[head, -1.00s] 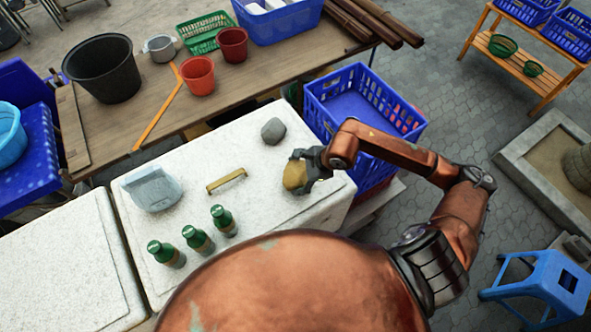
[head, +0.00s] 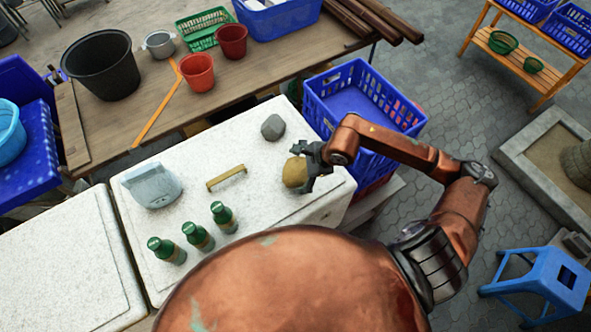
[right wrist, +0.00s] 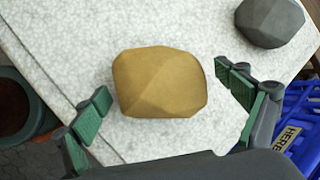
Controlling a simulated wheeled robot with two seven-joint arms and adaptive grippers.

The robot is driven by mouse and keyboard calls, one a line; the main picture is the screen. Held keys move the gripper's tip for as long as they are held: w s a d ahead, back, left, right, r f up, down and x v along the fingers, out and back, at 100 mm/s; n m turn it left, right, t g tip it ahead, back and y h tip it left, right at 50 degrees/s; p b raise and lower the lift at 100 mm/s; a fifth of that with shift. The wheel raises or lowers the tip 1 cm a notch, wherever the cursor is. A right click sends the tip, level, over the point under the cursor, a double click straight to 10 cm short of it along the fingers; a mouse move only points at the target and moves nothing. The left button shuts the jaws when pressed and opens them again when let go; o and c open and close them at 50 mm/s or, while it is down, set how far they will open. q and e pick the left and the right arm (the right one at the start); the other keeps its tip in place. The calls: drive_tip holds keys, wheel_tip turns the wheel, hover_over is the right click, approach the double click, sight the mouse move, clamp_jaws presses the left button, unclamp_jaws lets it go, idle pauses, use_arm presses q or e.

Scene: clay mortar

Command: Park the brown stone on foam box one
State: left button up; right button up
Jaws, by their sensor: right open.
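The brown stone (head: 295,172) rests on the white foam box (head: 262,205) near its right edge. In the right wrist view the brown stone (right wrist: 160,83) lies between the spread green-padded fingers of my right gripper (right wrist: 167,100), with a gap on each side. In the head view my right gripper (head: 308,165) is at the right side of the stone, open. A second white foam box (head: 60,265) stands at the left, with a bare top. No label shows which box is number one. My left gripper is not in view.
A grey stone (head: 273,127), a yellow-handled tool (head: 226,179), a grey-blue container (head: 152,186) and green bottles (head: 198,237) share the box top. A blue crate (head: 364,105) stands behind right. A wooden table (head: 140,115) with pots is behind.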

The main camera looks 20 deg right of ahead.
drive_tip(key=b+v, duration=0.2)
drive_tip(key=v, duration=0.9)
drive_tip(key=shift+r, duration=0.3)
drive_tip(key=shift+s, duration=0.1)
